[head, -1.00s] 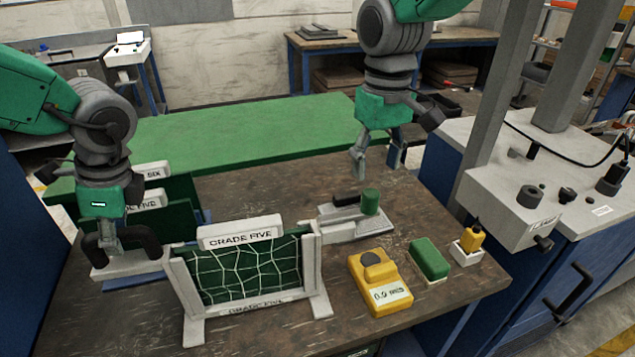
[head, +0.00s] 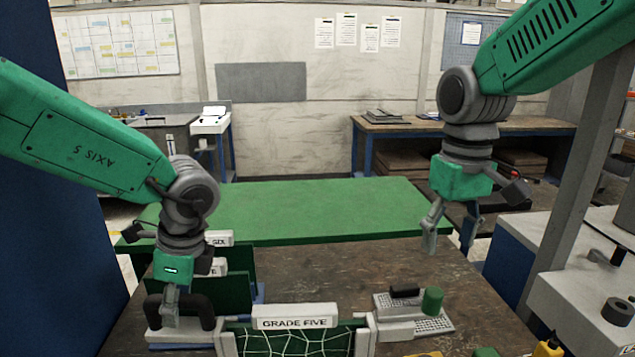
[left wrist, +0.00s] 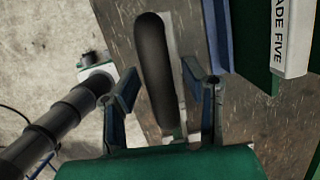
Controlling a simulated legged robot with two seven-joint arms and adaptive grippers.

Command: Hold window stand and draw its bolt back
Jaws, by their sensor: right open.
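A white-framed stand marked GRADE FIVE (head: 295,317) shows at the bottom of the head view, its green panel crossed by white lines and its lower part cut off. Left of it a black arched handle (head: 205,308) rises from a pale base; it also shows in the left wrist view (left wrist: 152,75). My left gripper (head: 171,318) is at this handle, its open fingers on either side, with gaps visible. A perforated grey plate (head: 437,325) carries a black grip and a green knob (head: 432,301). My right gripper (head: 449,243) is open and empty above and behind it. I cannot tell which part is the bolt.
Green panels with labels stand behind the left handle. A green table (head: 290,208) lies beyond the brown bench (head: 330,275). A yellow bottle (head: 548,346) and a grey machine are at the right. The bench middle is clear.

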